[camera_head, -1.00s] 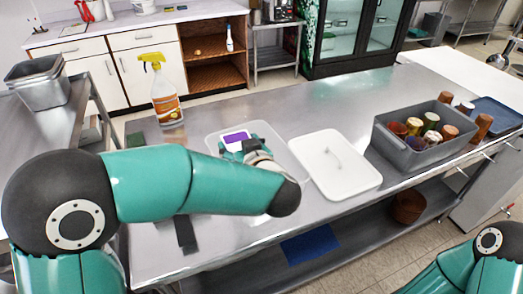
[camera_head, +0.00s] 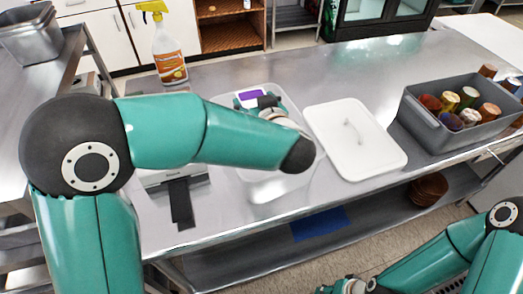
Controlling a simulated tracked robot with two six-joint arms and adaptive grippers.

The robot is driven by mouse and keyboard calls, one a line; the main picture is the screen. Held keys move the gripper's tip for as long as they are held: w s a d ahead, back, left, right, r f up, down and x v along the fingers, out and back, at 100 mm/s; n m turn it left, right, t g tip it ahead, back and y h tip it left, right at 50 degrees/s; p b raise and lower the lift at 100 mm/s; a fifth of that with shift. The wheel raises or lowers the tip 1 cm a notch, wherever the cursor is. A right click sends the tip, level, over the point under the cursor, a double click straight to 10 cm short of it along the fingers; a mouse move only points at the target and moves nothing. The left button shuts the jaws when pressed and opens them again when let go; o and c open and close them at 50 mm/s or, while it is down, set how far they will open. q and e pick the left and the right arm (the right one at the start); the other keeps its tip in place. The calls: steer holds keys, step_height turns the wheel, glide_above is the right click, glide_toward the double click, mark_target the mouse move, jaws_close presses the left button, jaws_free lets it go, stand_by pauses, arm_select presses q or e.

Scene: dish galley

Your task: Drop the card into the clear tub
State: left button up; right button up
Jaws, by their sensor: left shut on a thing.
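The card (camera_head: 249,96), purple with a white edge, shows at the far side of the clear tub (camera_head: 272,188) in the head view. My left gripper (camera_head: 262,101) is shut on the card and holds it over the tub's far part. The forearm hides much of the gripper and the tub's middle. I cannot tell how high the card is above the tub floor. My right gripper (camera_head: 346,286) shows only partly at the bottom edge, away from the counter top, and its fingers are unclear.
A white lid (camera_head: 378,158) with a handle lies right of the tub. A grey bin (camera_head: 425,132) with several cups and jars stands further right. A spray bottle (camera_head: 168,58) stands behind left. A black-and-grey device (camera_head: 181,200) is left of the tub. The counter's far middle is clear.

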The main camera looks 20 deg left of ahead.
arm_select(q)
steer(key=shift+f+b, duration=0.4)
steer(key=shift+f, duration=0.2)
steer(key=shift+s, duration=0.1)
steer(key=o, duration=0.8)
steer(key=shift+r, duration=0.1)
step_height(320, 180, up, 10)
steer(key=shift+f, duration=0.1)
